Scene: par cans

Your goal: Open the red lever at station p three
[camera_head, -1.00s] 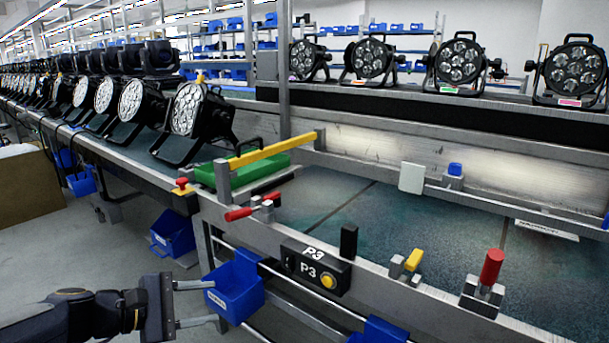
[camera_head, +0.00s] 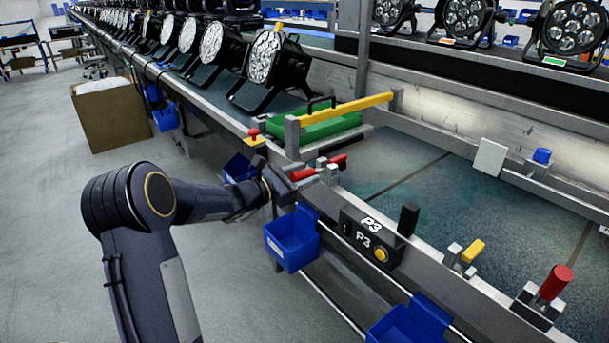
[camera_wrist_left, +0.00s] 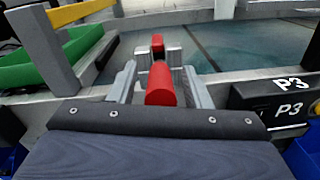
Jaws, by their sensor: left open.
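The red lever (camera_head: 303,174) lies low on the front rail beside the black P3 box (camera_head: 362,240), its red handle pointing toward my left arm. A second red part (camera_head: 338,160) shows just behind its grey mount. My left gripper (camera_head: 318,172) is at the lever, jaws apart. In the left wrist view the red handle (camera_wrist_left: 160,88) lies between the two grey fingers of my left gripper (camera_wrist_left: 160,74), with a finger on each side. I cannot tell whether either finger touches it. My right gripper is not in view.
A yellow bar (camera_head: 345,109) on a grey post and a green case (camera_head: 325,126) stand just behind. A small red knob (camera_head: 254,134) is to the left. Blue bins (camera_head: 292,239) hang below the rail. An upright red-handled clamp (camera_head: 555,282) stands at far right.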

